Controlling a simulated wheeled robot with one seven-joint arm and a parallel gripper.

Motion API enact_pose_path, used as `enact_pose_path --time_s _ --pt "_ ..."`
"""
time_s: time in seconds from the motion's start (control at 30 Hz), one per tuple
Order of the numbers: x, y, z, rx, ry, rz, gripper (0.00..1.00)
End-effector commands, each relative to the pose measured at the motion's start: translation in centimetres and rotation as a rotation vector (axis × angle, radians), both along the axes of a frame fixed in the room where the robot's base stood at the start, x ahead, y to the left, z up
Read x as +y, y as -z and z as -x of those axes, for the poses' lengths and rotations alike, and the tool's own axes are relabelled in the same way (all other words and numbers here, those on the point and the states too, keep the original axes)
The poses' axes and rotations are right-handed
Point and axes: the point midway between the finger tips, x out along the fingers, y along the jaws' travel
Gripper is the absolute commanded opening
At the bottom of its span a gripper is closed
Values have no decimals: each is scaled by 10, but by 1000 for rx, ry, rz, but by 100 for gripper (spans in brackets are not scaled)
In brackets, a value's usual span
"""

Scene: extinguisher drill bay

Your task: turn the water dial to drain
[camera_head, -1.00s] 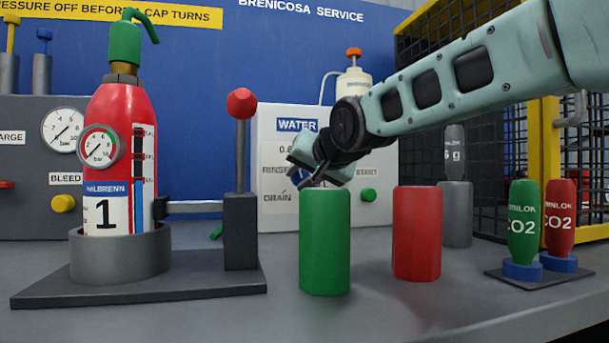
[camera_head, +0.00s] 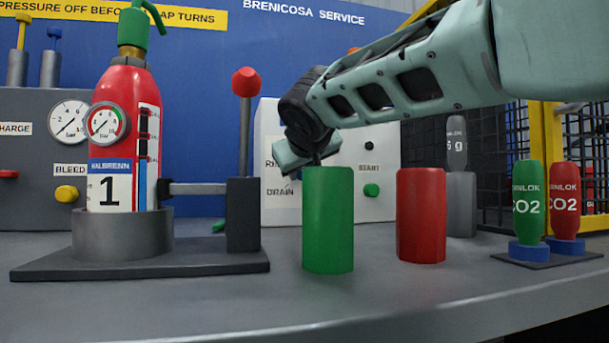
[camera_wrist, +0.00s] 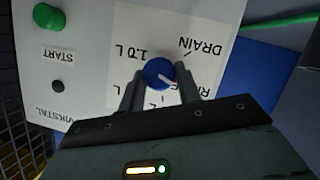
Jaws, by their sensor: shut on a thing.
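The water dial (camera_wrist: 158,73) is a round blue knob on the front of the white water box (camera_head: 380,150). In the wrist view, which shows the panel upside down, my gripper (camera_wrist: 160,82) has one finger on each side of the dial and is shut on it. The DRAIN label (camera_wrist: 201,46) is clear of the fingers. In the head view my gripper (camera_head: 296,168) is at the box front, and my wrist hides most of the dial.
A green cylinder (camera_head: 328,220) and a red cylinder (camera_head: 421,215) stand on the bench in front of the box. A red extinguisher (camera_head: 123,150) in a stand with a red-knobbed lever (camera_head: 246,83) is at the left. Small CO2 cartridges (camera_head: 528,205) stand at the right.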

Motion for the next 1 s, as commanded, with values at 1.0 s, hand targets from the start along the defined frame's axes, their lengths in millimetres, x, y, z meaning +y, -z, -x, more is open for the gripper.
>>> enact_pose_path --time_s 1.0 --pt "3 4 1 -138 0 490 11"
